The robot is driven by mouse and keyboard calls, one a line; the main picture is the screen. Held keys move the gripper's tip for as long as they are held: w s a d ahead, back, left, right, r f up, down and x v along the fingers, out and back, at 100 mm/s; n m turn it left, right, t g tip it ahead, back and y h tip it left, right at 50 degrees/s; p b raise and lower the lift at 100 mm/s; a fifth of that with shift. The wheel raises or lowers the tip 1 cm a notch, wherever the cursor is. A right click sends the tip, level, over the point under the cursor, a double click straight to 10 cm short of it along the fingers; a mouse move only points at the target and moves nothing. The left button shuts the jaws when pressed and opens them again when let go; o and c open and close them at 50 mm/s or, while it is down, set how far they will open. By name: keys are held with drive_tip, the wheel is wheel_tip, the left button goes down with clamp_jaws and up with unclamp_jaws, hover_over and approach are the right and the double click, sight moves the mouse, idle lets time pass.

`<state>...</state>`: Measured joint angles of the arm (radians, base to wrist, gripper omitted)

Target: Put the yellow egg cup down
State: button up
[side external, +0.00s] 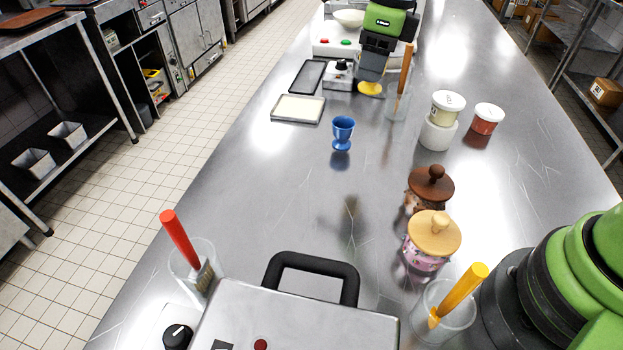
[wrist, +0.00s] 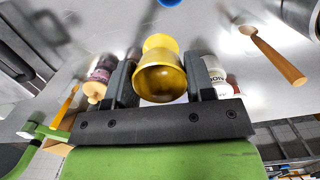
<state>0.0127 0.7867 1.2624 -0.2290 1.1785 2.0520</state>
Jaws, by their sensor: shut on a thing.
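My gripper (side external: 371,78) is at the far end of the steel counter, pointing down. It is shut on the yellow egg cup (side external: 370,89), whose yellow edge shows below the fingers. In the wrist view the yellow egg cup (wrist: 160,78) sits between the two dark fingers, its wide bowl toward the camera. I cannot tell whether it touches the counter. A blue egg cup (side external: 343,132) stands upright nearer the middle of the counter. Its blue edge also shows at the top of the wrist view (wrist: 169,2).
A pale-surfaced tray (side external: 298,109) and a dark tray (side external: 307,77) lie left of my gripper. A clear tumbler with a wooden-handled utensil (side external: 397,105) stands close on the right. White tubs (side external: 438,133), a red tub (side external: 487,119) and lidded jars (side external: 432,238) stand further right. The counter's middle is clear.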

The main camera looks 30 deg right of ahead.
drive_tip(key=s+a+n, duration=0.1)
drive_tip(key=a+n, duration=0.2)
drive_tip(key=a, duration=1)
drive_tip(key=f, duration=1)
drive_tip(key=shift+d+f, duration=0.2)
drive_tip(key=shift+f, duration=2.3)
drive_tip(key=shift+f, duration=0.15)
drive_tip(key=o, duration=0.9)
drive_tip(key=r, duration=0.8)
drive_tip(key=s+d+r, duration=0.1)
drive_tip(key=r, duration=0.3)
drive_tip(key=shift+d+r, duration=0.1)
drive_tip(key=shift+r, duration=0.1)
